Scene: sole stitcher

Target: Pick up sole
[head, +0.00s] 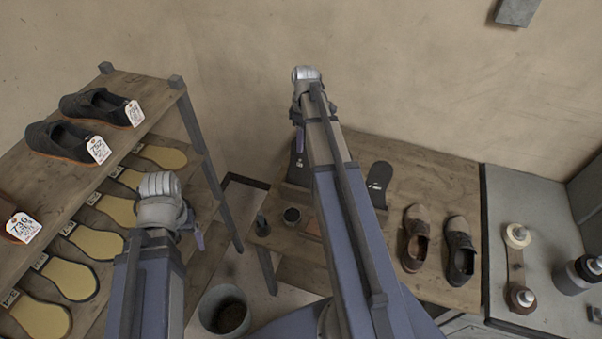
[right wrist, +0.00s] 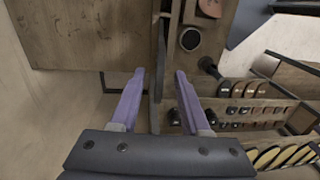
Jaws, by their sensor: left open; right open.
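On the wooden workbench, a dark sole (head: 379,180) stands in a low rack to the right of my right forearm. Another dark sole (head: 297,168) stands to the left of it, partly hidden. My right gripper (head: 299,138) is over this left sole. In the right wrist view the jaws (right wrist: 160,74) are open, with a thin dark edge between them that looks like a sole seen edge-on. I cannot tell whether they touch it. My left gripper (head: 198,238) is open and empty beside the shelf. Several yellow-faced soles (head: 70,278) lie on the lower shelf.
The shoe rack (head: 150,85) at left holds tagged dark shoes (head: 62,140) on top. A brown shoe (head: 417,235) and a dark shoe (head: 460,250) sit on the workbench (head: 430,170). A grey bin (head: 225,312) stands below.

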